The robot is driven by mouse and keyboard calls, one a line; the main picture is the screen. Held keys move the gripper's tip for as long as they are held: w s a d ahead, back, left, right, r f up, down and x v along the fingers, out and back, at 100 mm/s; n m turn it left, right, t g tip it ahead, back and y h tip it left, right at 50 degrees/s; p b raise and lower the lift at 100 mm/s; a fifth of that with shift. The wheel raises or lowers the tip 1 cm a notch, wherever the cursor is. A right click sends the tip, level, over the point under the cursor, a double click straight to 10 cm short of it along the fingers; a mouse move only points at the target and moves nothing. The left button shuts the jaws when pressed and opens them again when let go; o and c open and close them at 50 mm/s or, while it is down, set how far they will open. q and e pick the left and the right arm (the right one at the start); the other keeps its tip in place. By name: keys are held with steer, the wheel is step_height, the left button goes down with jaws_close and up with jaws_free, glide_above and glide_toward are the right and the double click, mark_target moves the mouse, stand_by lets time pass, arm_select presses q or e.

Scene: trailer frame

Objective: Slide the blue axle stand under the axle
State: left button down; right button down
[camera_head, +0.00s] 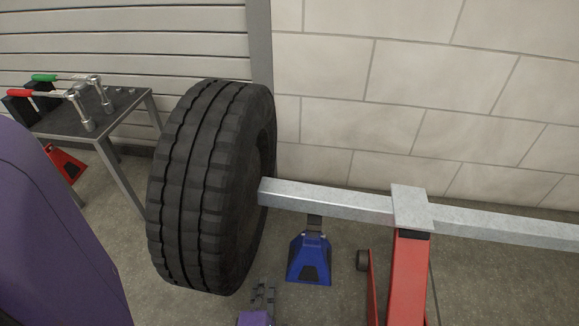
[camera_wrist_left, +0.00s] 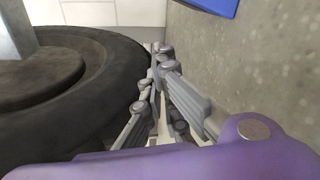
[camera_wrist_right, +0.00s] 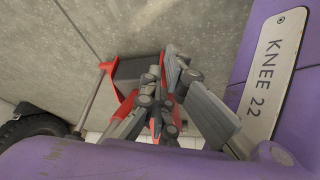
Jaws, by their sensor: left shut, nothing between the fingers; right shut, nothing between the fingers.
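The blue axle stand (camera_head: 309,262) stands upright on the floor, right of the tyre. Its dark post top is at the lower edge of the grey axle beam (camera_head: 330,200) in the head view; whether they touch cannot be told. My left gripper (camera_head: 263,290) is shut and empty, low in front of and left of the stand, apart from it. The left wrist view shows its fingers (camera_wrist_left: 164,55) together, with a blue edge of the stand (camera_wrist_left: 214,4) at the top. My right gripper (camera_wrist_right: 170,62) shows only in its wrist view, shut and empty.
The big black tyre (camera_head: 205,190) stands close left of my left gripper. A red jack (camera_head: 407,280) holds up the beam right of the stand. A metal table (camera_head: 75,121) with tools and a red stand (camera_head: 66,163) are at left. A block wall (camera_head: 430,90) is behind.

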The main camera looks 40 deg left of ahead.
arm_select(q)
steer(key=w+a+r+m+t+b, duration=0.1)
steer(key=w+m+b, duration=0.1)
steer(key=w, duration=0.4)
steer(key=w+r+m+t+b, duration=0.1)
steer(key=w+r+m+b, duration=0.1)
steer(key=w, duration=0.4)
steer(key=shift+w+a+r, duration=0.3)
steer(key=shift+w+a, duration=0.1)
